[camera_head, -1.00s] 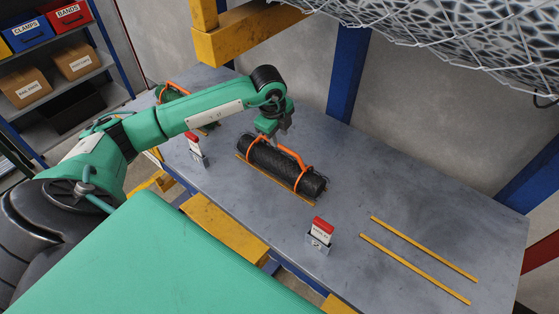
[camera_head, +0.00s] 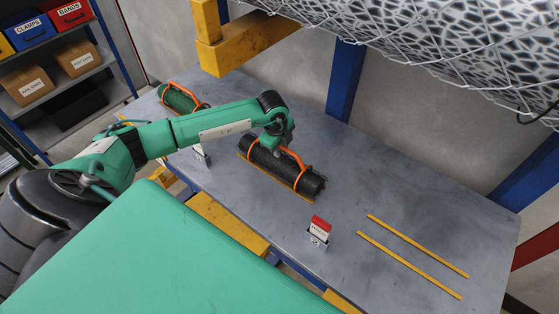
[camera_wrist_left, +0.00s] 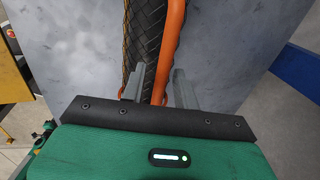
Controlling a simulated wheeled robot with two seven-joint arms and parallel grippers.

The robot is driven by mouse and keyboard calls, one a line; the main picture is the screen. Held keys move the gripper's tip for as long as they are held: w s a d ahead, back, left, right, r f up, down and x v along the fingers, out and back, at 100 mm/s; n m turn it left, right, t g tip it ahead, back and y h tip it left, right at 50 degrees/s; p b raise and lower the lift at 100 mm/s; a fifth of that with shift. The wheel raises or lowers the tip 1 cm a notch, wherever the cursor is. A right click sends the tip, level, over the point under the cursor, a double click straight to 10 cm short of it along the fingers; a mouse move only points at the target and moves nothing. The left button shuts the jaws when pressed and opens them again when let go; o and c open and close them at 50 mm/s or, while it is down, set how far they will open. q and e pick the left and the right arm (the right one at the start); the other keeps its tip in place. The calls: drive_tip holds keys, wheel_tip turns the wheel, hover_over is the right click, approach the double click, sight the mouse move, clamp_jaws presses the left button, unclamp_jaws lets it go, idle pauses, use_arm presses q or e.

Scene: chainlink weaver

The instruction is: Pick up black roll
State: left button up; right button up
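The black roll (camera_head: 262,157) lies on the grey table between yellow strips, with an orange carrying handle (camera_head: 294,156) along its top. My left gripper (camera_head: 277,146) is down at the handle, over the middle of the roll. In the left wrist view the two grey fingers (camera_wrist_left: 160,90) are apart, and the orange handle (camera_wrist_left: 173,40) runs between them without visible contact on both sides. The black roll (camera_wrist_left: 145,42) shows beyond and beside the left finger. My right gripper is not in view.
A green roll (camera_head: 176,98) with an orange handle lies at the table's far left. A red-topped label block (camera_head: 319,228) stands in front of the black roll; another is partly hidden by my arm. Two yellow strips (camera_head: 415,262) mark bare table (camera_head: 400,200) at right.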

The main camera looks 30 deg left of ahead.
use_arm(q)
clamp_jaws()
drive_tip(key=shift+w+r, duration=0.1)
drive_tip(key=shift+r, duration=0.05)
idle(1.0)
